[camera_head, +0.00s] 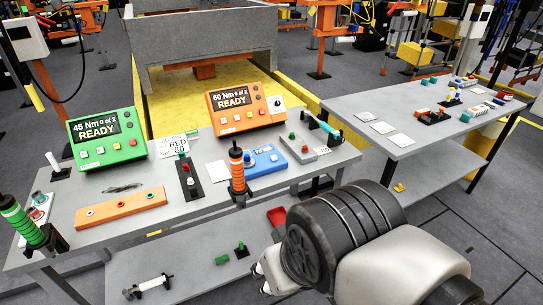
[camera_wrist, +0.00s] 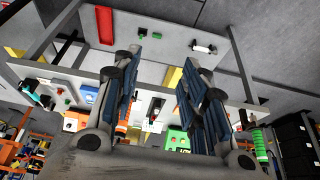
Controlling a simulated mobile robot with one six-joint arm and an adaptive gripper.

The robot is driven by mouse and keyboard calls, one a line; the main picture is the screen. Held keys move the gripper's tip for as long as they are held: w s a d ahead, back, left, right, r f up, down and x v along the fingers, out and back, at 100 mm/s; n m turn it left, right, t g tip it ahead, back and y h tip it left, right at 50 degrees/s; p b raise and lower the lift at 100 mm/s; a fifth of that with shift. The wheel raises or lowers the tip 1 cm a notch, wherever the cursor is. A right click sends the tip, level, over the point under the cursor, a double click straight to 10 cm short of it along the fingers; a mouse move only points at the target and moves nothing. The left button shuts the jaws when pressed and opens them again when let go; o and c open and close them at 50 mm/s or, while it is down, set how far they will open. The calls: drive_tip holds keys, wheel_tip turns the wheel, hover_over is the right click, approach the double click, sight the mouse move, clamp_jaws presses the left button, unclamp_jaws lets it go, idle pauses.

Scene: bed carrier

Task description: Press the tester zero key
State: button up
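A small blue box (camera_head: 264,160) with a lit display and a red spot lies on the grey bench (camera_head: 215,165), in front of the orange controller (camera_head: 247,107); it looks like the tester. Its keys are too small to read, so I cannot tell which is zero. The blue box also shows in the wrist view (camera_wrist: 75,121), at the left. My gripper (camera_wrist: 160,62) is open and empty in the wrist view, its two fingers well apart. In the head view its tips are at the bench's front side, apart from the blue box; my arm hides part of it.
A green controller (camera_head: 107,138) reading READY stands at the left. An orange-banded tool (camera_head: 238,170) stands upright just left of the blue box. A grey button box (camera_head: 304,149) sits to its right. A lower shelf (camera_head: 190,275) and a second table (camera_head: 420,125) are nearby.

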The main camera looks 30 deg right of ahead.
clamp_jaws()
idle(1.5)
